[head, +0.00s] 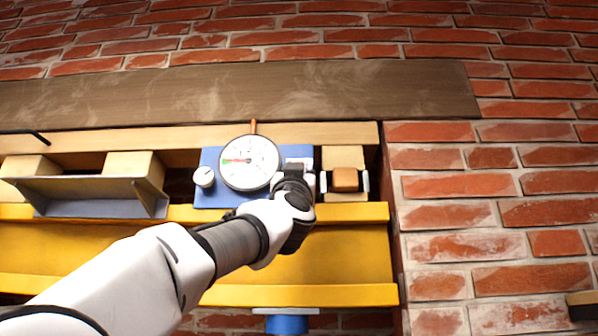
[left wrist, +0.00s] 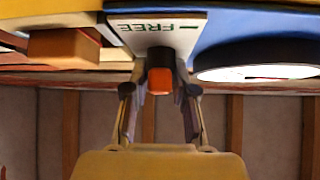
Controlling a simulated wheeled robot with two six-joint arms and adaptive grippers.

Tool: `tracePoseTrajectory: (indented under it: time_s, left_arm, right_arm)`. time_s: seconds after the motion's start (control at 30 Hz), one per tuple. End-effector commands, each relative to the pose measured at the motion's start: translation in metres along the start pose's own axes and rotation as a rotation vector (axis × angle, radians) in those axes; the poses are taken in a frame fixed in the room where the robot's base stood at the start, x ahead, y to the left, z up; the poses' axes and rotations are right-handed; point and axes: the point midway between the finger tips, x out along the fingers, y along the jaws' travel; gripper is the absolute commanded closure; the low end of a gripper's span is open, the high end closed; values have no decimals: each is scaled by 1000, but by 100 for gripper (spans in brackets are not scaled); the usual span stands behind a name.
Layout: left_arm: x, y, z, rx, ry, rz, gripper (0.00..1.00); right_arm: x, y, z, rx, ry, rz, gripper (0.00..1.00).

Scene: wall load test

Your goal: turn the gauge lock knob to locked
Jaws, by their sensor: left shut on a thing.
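The dial gauge (head: 249,162) has a white face and sits on a blue plate (head: 210,200) on the wall. The lock knob (left wrist: 160,80) is dark with an orange end, in front of a white label (left wrist: 150,30) with the word FREE, upside down in the left wrist view. My left gripper (head: 294,180) is at the right side of the blue plate, its fingers (left wrist: 160,95) shut on the knob from both sides. In the head view my gripper hides the knob and much of the label. My right gripper is not in view.
A small white knob (head: 204,177) is left of the gauge. A brown block (head: 345,179) in a pale holder is close to the right of my gripper. A yellow beam (head: 340,250) runs below, a grey angled shelf (head: 95,195) is at left, and brick wall (head: 490,200) is at right.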

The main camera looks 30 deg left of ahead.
Motion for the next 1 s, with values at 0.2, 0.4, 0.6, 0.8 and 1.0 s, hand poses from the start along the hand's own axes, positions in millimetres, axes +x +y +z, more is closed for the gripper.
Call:
tracePoseTrajectory:
  time_s: [0.2,0.4,0.6,0.8,1.0]
  left_arm:
    - [1,0,-1,-74,-2,-75,100]
    - [0,0,0,-74,0,-75,100]
    - [0,0,0,-74,-1,-75,56]
    - [0,0,0,-74,-1,-75,56]
    - [-1,-1,1,-64,0,-64,56]
  right_arm:
    - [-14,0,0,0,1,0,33]
    - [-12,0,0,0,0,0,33]
    - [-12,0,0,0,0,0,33]
    - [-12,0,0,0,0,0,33]
    - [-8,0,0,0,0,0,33]
